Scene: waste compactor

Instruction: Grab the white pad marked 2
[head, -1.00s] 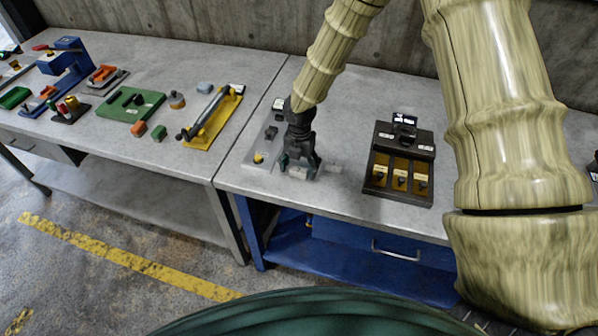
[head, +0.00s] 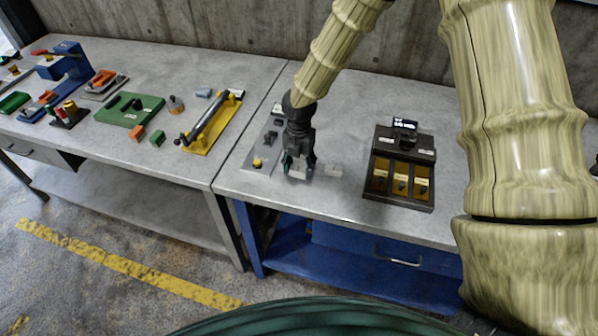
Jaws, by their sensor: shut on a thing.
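My gripper (head: 299,166) points down at the front part of the right-hand table, just right of a grey plate with a yellow knob. Its dark fingers are shut on a small white pad (head: 298,174), partly hidden between them. The pad is at or very near the table top; I cannot tell whether it touches. A second small pale pad (head: 333,170) lies on the table just right of the gripper. Any number on either pad is too small to read.
The grey plate (head: 257,163) is close on the gripper's left. A dark box with yellow-brown compartments (head: 401,183) stands to the right. A yellow fixture (head: 212,122) and a green board (head: 129,107) are on the left table. The table's front edge is near.

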